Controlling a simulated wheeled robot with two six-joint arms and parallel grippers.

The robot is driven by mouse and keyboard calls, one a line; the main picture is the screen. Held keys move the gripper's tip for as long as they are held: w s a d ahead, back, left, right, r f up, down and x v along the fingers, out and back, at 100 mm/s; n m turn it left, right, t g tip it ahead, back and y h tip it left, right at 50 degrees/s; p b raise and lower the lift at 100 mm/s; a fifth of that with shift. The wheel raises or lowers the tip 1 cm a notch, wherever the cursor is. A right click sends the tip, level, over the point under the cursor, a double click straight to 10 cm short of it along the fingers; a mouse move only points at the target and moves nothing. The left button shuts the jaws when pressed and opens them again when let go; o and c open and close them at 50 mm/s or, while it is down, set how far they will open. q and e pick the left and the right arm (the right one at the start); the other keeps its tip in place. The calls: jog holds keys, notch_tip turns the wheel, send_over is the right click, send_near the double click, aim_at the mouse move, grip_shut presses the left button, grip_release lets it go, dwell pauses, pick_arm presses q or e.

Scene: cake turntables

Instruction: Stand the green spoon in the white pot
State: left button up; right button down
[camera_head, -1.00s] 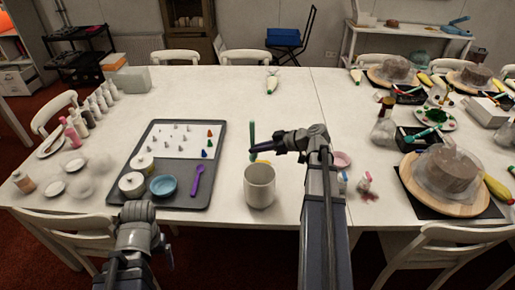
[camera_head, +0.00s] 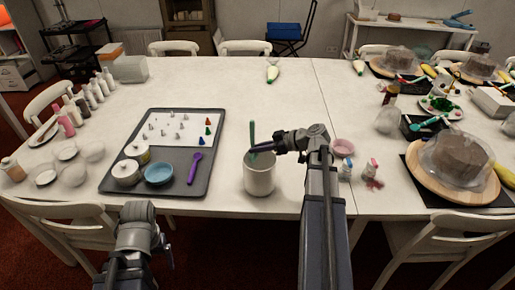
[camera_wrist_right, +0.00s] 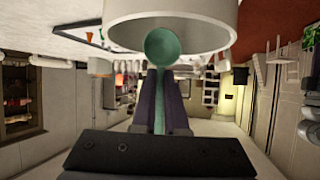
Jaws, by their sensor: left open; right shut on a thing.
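The white pot (camera_head: 259,182) stands upright on the table, to the right of the dark tray. My right gripper (camera_head: 264,147) is shut on the green spoon (camera_head: 252,132) and holds it roughly upright at the pot's mouth. In the right wrist view the spoon's round green end (camera_wrist_right: 160,44) shows in front of the white pot's rim (camera_wrist_right: 115,22), with the handle between my fingers (camera_wrist_right: 160,85). I cannot tell whether the spoon's lower end is below the rim. My left gripper (camera_head: 137,211) is open at the table's front edge, its fingers hardly visible.
The dark tray (camera_head: 180,185) left of the pot holds a blue bowl (camera_head: 159,173), a purple spoon (camera_head: 195,167), white jars and small nozzles. A pink bowl (camera_head: 343,146) and small bottles stand right of my right arm.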

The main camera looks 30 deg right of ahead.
aim_at(255, 159)
jog(key=shift+f+b, duration=2.3)
jog(key=shift+f, duration=0.3)
jog(key=c, duration=0.9)
grip_release()
jog(key=shift+r, duration=0.1)
jog(key=p+v, duration=0.3)
jog(key=v, duration=0.4)
jog(key=shift+w+a+r+p, duration=0.1)
jog(key=shift+p, duration=0.2)
jog(key=shift+s+d+r, duration=0.1)
jog(key=shift+s+d, duration=0.2)
jog(key=shift+s, duration=0.05)
